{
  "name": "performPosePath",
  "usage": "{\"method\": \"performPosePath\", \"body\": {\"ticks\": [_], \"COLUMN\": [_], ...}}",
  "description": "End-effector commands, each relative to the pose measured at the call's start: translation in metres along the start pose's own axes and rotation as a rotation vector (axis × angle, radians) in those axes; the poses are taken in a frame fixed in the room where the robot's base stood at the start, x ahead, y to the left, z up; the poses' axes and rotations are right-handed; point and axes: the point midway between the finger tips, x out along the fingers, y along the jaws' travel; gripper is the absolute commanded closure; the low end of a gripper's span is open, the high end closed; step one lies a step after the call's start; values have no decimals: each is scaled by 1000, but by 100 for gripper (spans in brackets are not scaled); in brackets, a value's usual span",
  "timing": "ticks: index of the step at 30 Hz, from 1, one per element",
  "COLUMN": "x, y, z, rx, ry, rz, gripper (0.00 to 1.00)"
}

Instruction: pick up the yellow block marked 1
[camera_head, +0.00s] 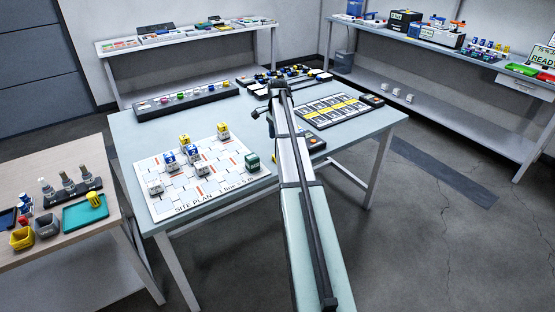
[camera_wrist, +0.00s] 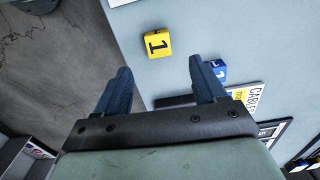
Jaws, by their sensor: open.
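The yellow block marked 1 (camera_wrist: 157,43) lies on the pale table in the wrist view, near the table edge. My gripper (camera_wrist: 160,66) is open and empty, with its two blue fingers pointing toward the block. The block shows in the gap just beyond the fingertips, apart from both. A blue block with a white mark (camera_wrist: 216,69) lies beside the right finger.
A black rack (camera_head: 186,99) and a card tray (camera_head: 338,111) lie farther back. Floor shows past the table edge.

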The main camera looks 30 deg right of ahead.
Motion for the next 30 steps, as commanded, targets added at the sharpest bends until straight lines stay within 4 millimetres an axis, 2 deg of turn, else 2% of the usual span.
{"method": "performPosePath", "body": {"ticks": [4,14,24,30], "x": [20,34,74,81], "y": [0,0,2,2], "z": [0,0,2,2], "rx": [0,-1,-1,-1], "ry": [-1,0,-1,0], "rz": [0,-1,0,-2], "gripper": [30,30,30,30]}}
